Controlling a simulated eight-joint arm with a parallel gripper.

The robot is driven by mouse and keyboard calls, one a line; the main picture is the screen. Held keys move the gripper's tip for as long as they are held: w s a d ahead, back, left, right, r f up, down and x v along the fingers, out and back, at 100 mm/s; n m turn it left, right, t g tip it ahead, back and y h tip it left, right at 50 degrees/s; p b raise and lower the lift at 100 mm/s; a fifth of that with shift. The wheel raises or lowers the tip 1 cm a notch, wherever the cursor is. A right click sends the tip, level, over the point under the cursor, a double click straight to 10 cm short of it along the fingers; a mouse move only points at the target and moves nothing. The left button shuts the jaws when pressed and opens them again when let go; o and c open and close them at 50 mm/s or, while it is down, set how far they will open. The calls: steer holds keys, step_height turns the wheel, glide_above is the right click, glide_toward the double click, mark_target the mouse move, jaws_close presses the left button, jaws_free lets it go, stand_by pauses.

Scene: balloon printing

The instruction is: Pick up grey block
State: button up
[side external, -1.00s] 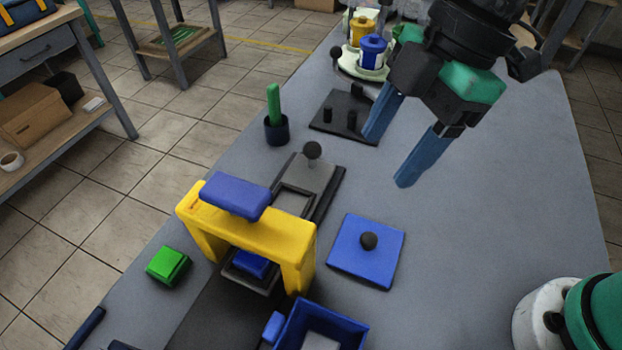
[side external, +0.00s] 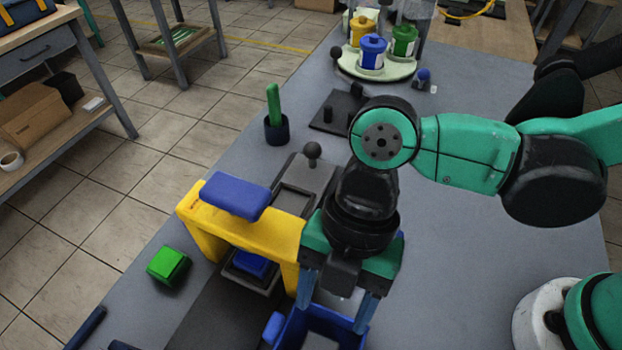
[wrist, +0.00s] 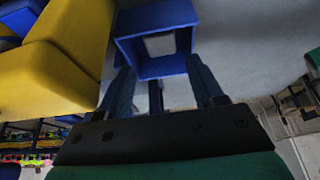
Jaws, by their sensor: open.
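The grey block (side external: 318,341) lies inside the open blue bin (side external: 345,340) at the bottom of the side view, partly cut off by the frame edge. In the wrist view the pale grey block (wrist: 160,46) shows inside the blue bin (wrist: 183,67). My gripper (side external: 333,312) is open, pointing down, with its blue fingers over the bin. In the wrist view the fingertips of my gripper (wrist: 160,75) lie to either side of the bin's near part. The gap between them is empty. I cannot tell how high the fingertips are above the block.
A yellow press frame (side external: 245,232) with a blue top stands left of my gripper. A green block (side external: 168,266) lies further left. A dark cup with a green stick (side external: 275,125) and a turntable of pots (side external: 375,68) stand further back. The table right of my gripper is clear.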

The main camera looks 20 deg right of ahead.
mark_target(320, 348)
steer(key=shift+x, duration=3.9)
steer(key=shift+r, duration=0.1)
steer(key=c, duration=0.9)
steer(key=shift+r, duration=0.1)
